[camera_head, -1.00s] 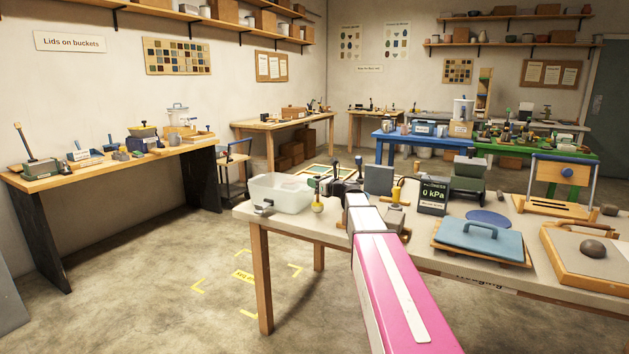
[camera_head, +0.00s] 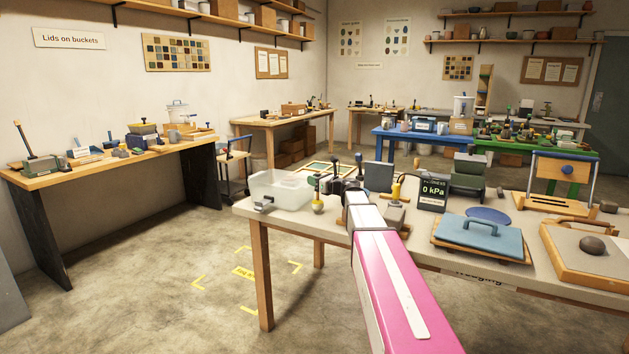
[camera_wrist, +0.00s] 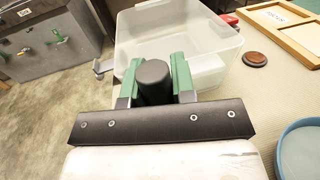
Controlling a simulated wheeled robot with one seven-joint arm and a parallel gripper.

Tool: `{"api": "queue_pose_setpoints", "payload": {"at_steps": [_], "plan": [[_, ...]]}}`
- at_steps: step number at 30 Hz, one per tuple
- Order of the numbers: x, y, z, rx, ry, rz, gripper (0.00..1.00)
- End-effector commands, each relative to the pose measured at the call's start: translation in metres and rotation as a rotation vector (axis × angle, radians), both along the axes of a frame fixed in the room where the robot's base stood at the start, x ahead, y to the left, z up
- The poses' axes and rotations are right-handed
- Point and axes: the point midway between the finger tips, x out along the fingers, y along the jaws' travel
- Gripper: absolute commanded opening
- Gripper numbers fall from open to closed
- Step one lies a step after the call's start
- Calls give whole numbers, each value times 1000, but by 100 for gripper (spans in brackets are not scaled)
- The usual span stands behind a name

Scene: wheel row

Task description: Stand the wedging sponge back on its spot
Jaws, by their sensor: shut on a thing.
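My gripper (camera_head: 332,185) is at the left end of the wedging table, just right of a clear plastic tub. In the wrist view its two green fingers (camera_wrist: 154,82) are closed on the sides of a dark round handle (camera_wrist: 153,80). In the head view a small yellow rounded body (camera_head: 318,205) shows below the fingers, apparently the sponge under that handle. It looks upright. I cannot tell whether its underside touches the tabletop. The wrist view hides whatever is below the handle. I cannot make out a marked spot for it.
The clear tub (camera_head: 280,191) stands close by; its wall also shows in the wrist view (camera_wrist: 207,68). A reddish-brown disc (camera_wrist: 255,59) lies right of it. A dark upright panel (camera_head: 379,177), a 0 kPa display (camera_head: 433,194) and a blue handled slab (camera_head: 482,238) stand farther right.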

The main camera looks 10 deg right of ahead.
Motion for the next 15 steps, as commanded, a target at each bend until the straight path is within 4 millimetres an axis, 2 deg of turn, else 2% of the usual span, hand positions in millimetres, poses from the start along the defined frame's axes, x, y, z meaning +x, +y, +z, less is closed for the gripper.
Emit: {"api": "queue_pose_setpoints", "payload": {"at_steps": [15], "plan": [[0,0,-9,1,0,0,0]]}}
